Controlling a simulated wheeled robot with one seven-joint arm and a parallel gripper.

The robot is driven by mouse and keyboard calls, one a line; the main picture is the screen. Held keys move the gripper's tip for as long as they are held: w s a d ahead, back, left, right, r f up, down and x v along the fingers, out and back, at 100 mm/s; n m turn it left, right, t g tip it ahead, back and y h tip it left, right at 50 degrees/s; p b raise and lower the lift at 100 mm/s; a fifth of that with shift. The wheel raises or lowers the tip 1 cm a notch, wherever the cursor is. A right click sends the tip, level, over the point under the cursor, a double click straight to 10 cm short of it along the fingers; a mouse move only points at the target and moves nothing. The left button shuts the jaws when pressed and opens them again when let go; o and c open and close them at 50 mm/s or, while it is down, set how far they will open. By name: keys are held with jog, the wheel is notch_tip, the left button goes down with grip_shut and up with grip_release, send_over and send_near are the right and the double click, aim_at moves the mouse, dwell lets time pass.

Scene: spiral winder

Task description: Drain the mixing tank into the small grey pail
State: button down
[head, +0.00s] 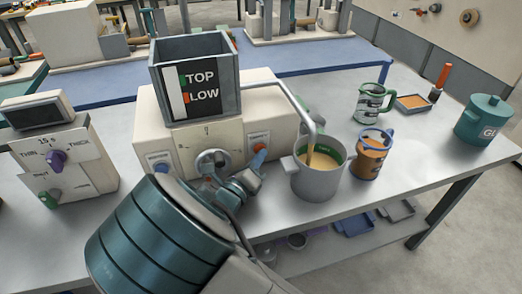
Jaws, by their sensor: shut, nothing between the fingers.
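The mixing tank (226,93) is a grey open-topped box on a cream machine, with TOP and LOW marks on its front panel. A bent metal pipe (293,99) runs from the machine to the right and down over the small grey pail (316,184). Tan liquid (321,162) shows inside the pail, below a green inner band, and the pipe's end hangs over it. Contact there is unclear. The liquid level inside the tank is hidden.
To the pail's right stand a jug of orange-brown liquid (371,156), a green-and-clear jug (369,104), a small orange tray (412,103) and a teal lidded pot (483,122). A control box with purple and green knobs (68,165) stands left. The front right bench top is clear.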

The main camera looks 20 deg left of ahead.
dwell(0.8)
jog(key=shift+s+d+p, duration=0.4)
jog(key=shift+s+p, duration=0.15)
jog(key=shift+s, duration=0.15)
jog(key=shift+s+d+p, duration=0.35)
jog(key=shift+s+d, duration=0.1)
jog(key=shift+s, duration=0.25)
jog(key=shift+s+d+p, duration=0.35)
jog(key=shift+s+d, duration=0.05)
jog(key=shift+s, duration=0.3)
jog(key=shift+s+d+p, duration=0.35)
jog(key=shift+s+d, duration=0.1)
jog(key=shift+s, duration=0.25)
jog(key=shift+d, duration=0.15)
